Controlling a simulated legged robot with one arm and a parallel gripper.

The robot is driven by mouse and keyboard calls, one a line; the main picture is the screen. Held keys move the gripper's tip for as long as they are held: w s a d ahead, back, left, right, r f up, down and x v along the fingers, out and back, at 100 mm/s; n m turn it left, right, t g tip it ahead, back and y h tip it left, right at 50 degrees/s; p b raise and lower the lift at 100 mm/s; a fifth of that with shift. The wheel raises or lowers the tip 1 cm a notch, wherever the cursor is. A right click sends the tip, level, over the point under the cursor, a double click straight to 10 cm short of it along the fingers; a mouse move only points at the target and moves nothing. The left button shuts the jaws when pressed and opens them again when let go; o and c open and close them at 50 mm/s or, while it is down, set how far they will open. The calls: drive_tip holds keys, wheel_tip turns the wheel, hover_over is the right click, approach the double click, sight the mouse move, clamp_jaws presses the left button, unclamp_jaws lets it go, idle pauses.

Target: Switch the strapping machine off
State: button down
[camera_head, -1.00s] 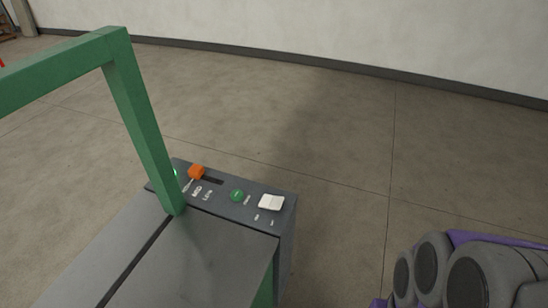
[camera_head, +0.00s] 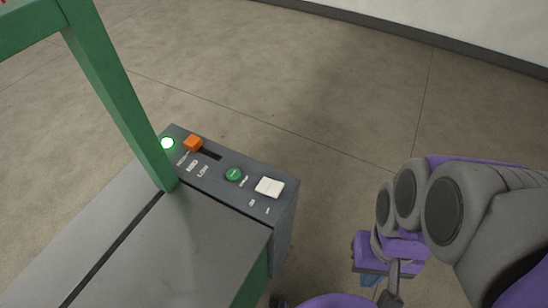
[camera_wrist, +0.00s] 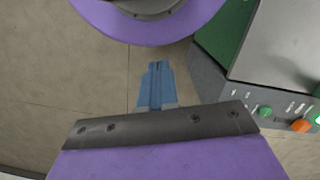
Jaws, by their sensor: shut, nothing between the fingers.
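The strapping machine (camera_head: 215,240) has a grey top, a green arch (camera_head: 115,95) and a dark control panel (camera_head: 219,190). I cannot tell which way the rocker is tipped. In the wrist view the panel is at the right, with the green button (camera_wrist: 265,111) and orange knob (camera_wrist: 300,125); the rocker is not clear there. My gripper (camera_wrist: 157,66), with blue fingers, is shut and empty, beside the machine and apart from it.
The arch rises from the machine top, left of the panel. Bare concrete floor (camera_head: 330,110) lies behind and to the right of the machine. A pale wall (camera_head: 480,25) with a dark skirting stands at the back.

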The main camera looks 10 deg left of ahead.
drive_tip(key=w+r, duration=0.1)
drive_tip(key=w, duration=0.5)
drive_tip(key=m+h+p, duration=0.1)
drive_tip(key=m+h, duration=0.2)
drive_tip(key=m, duration=0.1)
hover_over(275, 188)
drive_tip(key=w+a, duration=0.1)
drive_tip(key=a, duration=0.3)
wheel_tip(275, 188, down, 12)
drive_tip(key=r, duration=0.1)
drive_tip(key=shift+t, duration=0.4)
drive_tip(key=b+x, duration=0.1)
drive_tip(key=x, duration=0.5)
drive_tip(key=b+x, duration=0.1)
drive_tip(key=x, duration=0.6)
drive_tip(key=shift+w+a+f+b, duration=0.1)
drive_tip(key=shift+w+f+b, duration=0.1)
drive_tip(key=shift+f+b, duration=0.2)
drive_tip(key=shift+f, duration=0.35)
